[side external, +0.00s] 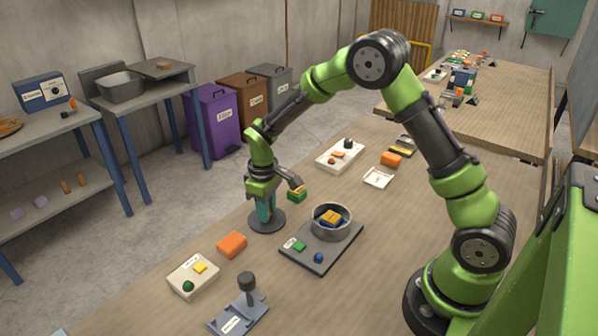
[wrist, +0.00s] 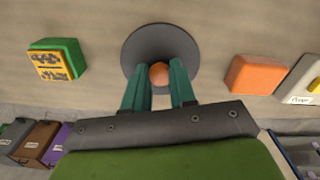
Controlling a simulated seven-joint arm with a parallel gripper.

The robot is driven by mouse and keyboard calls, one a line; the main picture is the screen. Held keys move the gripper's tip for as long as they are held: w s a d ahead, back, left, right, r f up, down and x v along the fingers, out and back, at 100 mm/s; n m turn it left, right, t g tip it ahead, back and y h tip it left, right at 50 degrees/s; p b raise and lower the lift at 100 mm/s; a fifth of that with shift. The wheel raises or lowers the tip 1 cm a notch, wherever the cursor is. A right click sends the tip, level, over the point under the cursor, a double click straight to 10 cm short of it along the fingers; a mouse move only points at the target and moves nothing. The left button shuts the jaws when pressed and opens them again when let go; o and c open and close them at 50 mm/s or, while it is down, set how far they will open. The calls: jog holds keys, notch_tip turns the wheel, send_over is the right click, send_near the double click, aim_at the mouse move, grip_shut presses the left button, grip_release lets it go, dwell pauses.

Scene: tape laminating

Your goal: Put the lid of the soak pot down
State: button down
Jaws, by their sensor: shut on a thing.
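The lid is a dark grey disc (side external: 275,226) with an orange knob; it also shows in the wrist view (wrist: 160,40). My gripper (side external: 265,213) points down over it, with its green fingers on either side of the orange knob (wrist: 158,73). It is shut on the knob. The lid looks level and is at or very close to the table top; I cannot tell if it touches. The soak pot (side external: 346,225) is a round grey metal pot, uncovered, to the right of the lid. A yellow and blue block (side external: 331,216) is inside it.
The pot stands on a dark base plate (side external: 322,258) with a green and a blue button. An orange block (side external: 232,245) lies left of the lid. A green and yellow block (side external: 297,194) lies behind it. A button box (side external: 193,276) and a stamp-like press (side external: 240,309) are in front.

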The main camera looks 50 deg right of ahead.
jog(key=c, duration=0.9)
grip_release()
jog(key=shift+f, duration=0.15)
notch_tip(320, 180, up, 13)
jog(key=s+a+r+m+t+y, duration=0.1)
jog(key=s+r+m+t, duration=0.25)
jog(key=s+r, duration=0.7)
jog(key=s+m+t, duration=0.1)
jog(key=s, duration=0.2)
jog(key=s+a+m+t, duration=0.1)
jog(key=s, duration=0.3)
jog(key=s+m+t+y, duration=0.1)
jog(key=s, duration=0.3)
jog(key=shift+a+f+m+t, duration=0.1)
jog(key=shift+a+m+t, duration=0.05)
jog(key=shift+m+t, duration=0.15)
jog(key=shift+w, duration=0.1)
